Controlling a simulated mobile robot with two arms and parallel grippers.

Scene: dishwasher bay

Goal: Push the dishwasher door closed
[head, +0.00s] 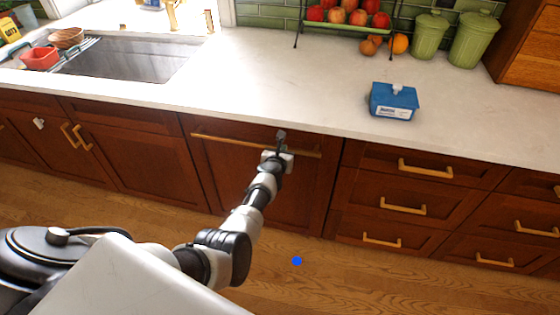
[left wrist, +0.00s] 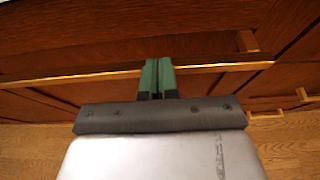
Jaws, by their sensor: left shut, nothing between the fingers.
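The dishwasher door (head: 225,175) is a dark wood panel with a long brass bar handle (head: 225,140). It stands upright below the counter and looks about level with the cabinet fronts; I cannot tell whether a small gap is left. My left gripper (head: 281,134) is at the right part of the door's top, by the handle. In the left wrist view its green fingers (left wrist: 158,76) are shut together with nothing between them and overlap the handle (left wrist: 70,76). I cannot tell if they touch the door. My right gripper is not in view.
Drawers (head: 405,200) with brass handles stand to the right, cabinets (head: 130,160) to the left. The white counter (head: 290,90) above holds a blue box (head: 394,101), green canisters (head: 473,40) and a fruit rack. The wood floor before the door shows a blue dot (head: 296,261) and is otherwise clear.

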